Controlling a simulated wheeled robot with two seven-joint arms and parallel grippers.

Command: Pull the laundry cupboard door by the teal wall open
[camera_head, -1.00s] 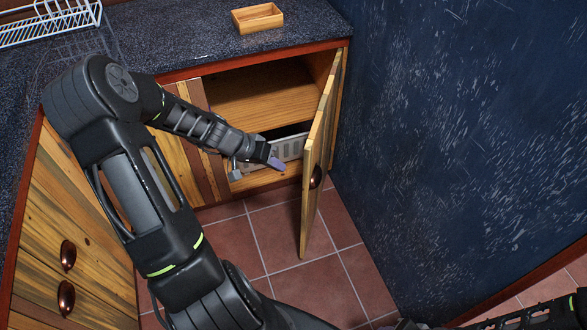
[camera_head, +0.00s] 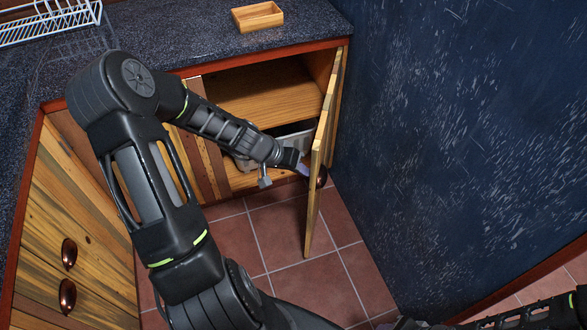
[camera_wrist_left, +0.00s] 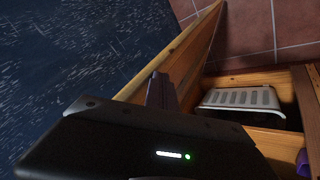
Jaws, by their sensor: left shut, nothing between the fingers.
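The laundry cupboard door (camera_head: 322,145) by the teal wall (camera_head: 440,120) stands wide open, swung out from its hinge on the right. Its round dark knob (camera_head: 321,176) is on the side facing the wall. My left gripper (camera_head: 303,169) is shut and empty at the inner face of the door; I cannot tell if it touches. In the left wrist view, the door (camera_wrist_left: 190,62) runs alongside the gripper (camera_wrist_left: 160,90). My right arm shows at the bottom right, but its fingers are out of frame.
Inside the cupboard are a wooden shelf (camera_head: 262,97) and a pale slotted basket (camera_wrist_left: 240,98). A small wooden tray (camera_head: 258,17) and a white wire rack (camera_head: 45,22) stand on the dark counter (camera_head: 190,40). The tiled floor (camera_head: 280,235) in front is clear.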

